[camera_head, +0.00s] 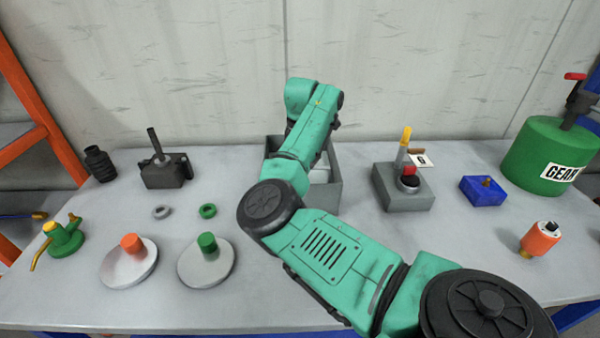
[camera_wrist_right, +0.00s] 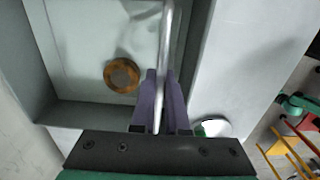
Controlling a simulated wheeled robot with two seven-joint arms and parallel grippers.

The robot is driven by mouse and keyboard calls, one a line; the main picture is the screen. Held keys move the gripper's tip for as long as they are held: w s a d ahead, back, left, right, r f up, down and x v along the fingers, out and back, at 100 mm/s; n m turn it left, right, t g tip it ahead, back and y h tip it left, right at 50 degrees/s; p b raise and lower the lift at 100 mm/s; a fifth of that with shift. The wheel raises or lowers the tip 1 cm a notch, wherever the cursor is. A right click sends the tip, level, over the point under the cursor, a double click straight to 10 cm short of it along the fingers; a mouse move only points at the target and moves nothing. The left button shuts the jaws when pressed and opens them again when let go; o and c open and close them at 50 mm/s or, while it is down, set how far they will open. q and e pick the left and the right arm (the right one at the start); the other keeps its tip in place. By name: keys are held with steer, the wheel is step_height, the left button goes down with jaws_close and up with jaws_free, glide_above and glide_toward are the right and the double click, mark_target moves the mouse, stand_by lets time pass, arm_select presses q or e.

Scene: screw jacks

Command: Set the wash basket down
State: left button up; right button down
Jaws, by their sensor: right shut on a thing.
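The wash basket shows in the right wrist view as a thin silver handle (camera_wrist_right: 168,35); its body is hard to make out against the grey tub (camera_wrist_right: 85,114). My right gripper (camera_wrist_right: 158,78) is shut on the handle, over the tub. A brown ring (camera_wrist_right: 109,76) shows below, left of the handle; I cannot tell whether it lies in the basket. In the head view the tub (camera_head: 331,193) stands mid-table, and my right arm hides much of it, along with the gripper and basket. My left gripper is not in view.
Left of the tub are two round plates with an orange (camera_head: 132,243) and a green top (camera_head: 207,242), two small rings and a dark block (camera_head: 165,172).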

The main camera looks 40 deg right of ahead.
steer(key=shift+s+a+f+b, duration=0.15)
steer(key=shift+f+b, duration=1.1)
steer(key=shift+f, duration=0.4)
steer(key=c, duration=0.7)
jaws_free()
steer(key=shift+r, duration=0.1)
steer(key=shift+r, duration=0.2)
step_height(320, 180, up, 10)
steer(key=p, duration=0.5)
steer(key=shift+p, duration=0.35)
